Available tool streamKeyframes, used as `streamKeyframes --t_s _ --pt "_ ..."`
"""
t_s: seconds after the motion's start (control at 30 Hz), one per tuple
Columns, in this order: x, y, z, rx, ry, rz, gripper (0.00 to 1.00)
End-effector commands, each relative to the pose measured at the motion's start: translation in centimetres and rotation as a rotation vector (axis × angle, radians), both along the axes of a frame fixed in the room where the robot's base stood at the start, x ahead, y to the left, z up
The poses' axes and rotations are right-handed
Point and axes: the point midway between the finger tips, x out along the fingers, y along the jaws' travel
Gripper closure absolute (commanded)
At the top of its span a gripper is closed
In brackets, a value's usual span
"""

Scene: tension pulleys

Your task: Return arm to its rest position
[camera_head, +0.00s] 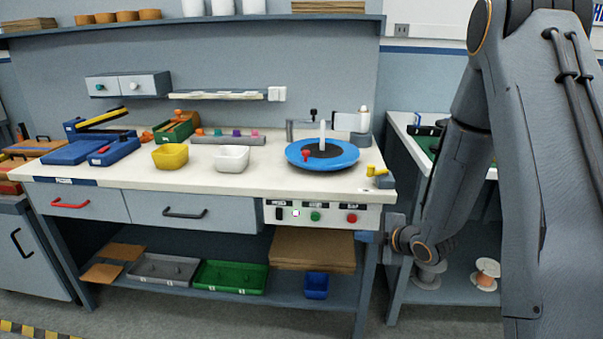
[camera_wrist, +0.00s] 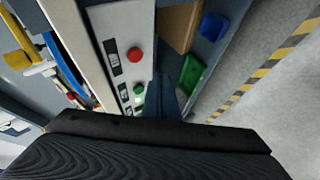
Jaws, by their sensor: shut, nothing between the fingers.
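My arm (camera_head: 447,185) comes down the right side of the head view, folded at the elbow. My gripper (camera_head: 365,237) is low, by the right front corner of the workbench, just below and right of the control panel (camera_head: 330,216).
The workbench top (camera_head: 270,190) holds a blue turntable (camera_head: 340,160), a yellow bin (camera_head: 170,157) and a white bin (camera_head: 232,158). Trays, cardboard and a blue bin (camera_head: 316,286) sit on the lower shelf. A second bench (camera_head: 402,135) stands behind my arm. Striped floor (camera_wrist: 265,75) is clear.

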Motion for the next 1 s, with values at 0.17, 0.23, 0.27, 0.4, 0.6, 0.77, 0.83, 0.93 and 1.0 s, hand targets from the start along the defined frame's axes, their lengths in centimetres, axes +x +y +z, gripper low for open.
streamKeyframes --t_s 0.17,0.23,0.27,0.4,0.6,0.77,0.83,0.93,1.0 --pt "-2.9 -2.2 3.0 0.04 0.251 -0.31 1.0" --pt "-5.1 -2.9 4.0 0.073 0.353 -0.452 1.0" --pt "-6.2 -3.1 4.4 0.088 0.396 -0.515 1.0" --pt "-12.2 -3.4 6.6 0.179 0.59 -0.809 1.0" --pt "-22.2 -1.5 9.7 0.313 0.849 -1.196 1.0" --pt "-28.0 0.4 11.4 0.377 0.992 -1.395 1.0" --pt "-29.4 1.0 11.8 0.39 1.027 -1.441 1.0" --pt "-30.3 1.3 12.0 0.397 1.052 -1.473 1.0" --pt "-30.5 1.4 12.0 0.398 1.057 -1.478 1.0"
